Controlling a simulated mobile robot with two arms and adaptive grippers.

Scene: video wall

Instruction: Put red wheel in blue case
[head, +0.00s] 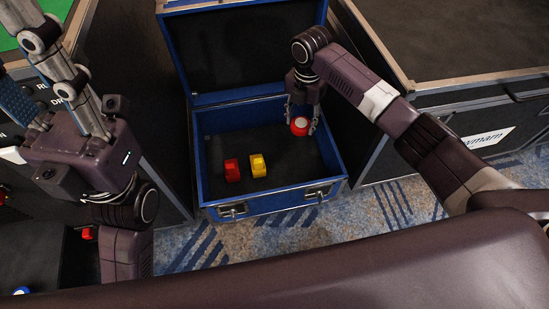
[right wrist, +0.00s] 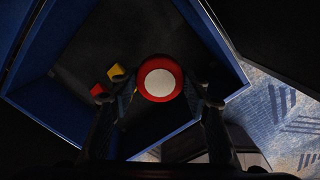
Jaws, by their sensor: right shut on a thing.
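The red wheel (head: 300,126) has a white centre. My right gripper (head: 301,122) is shut on it, and the wheel (right wrist: 160,78) shows between the two fingers (right wrist: 161,98) in the right wrist view. The blue case (head: 327,178) stands open on the floor with its lid up at the back. The wheel is over the right part of the case; its exact height above the bottom is hard to tell. My left arm is at the left in the head view, its fingers pointing up and partly cut off, so its opening is unclear.
A red block (head: 232,170) and a yellow block (head: 258,166) lie inside the case, left of the wheel. Dark flight cases flank the blue case, one on the right with a white label (head: 484,139). Patterned carpet (head: 275,235) is in front.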

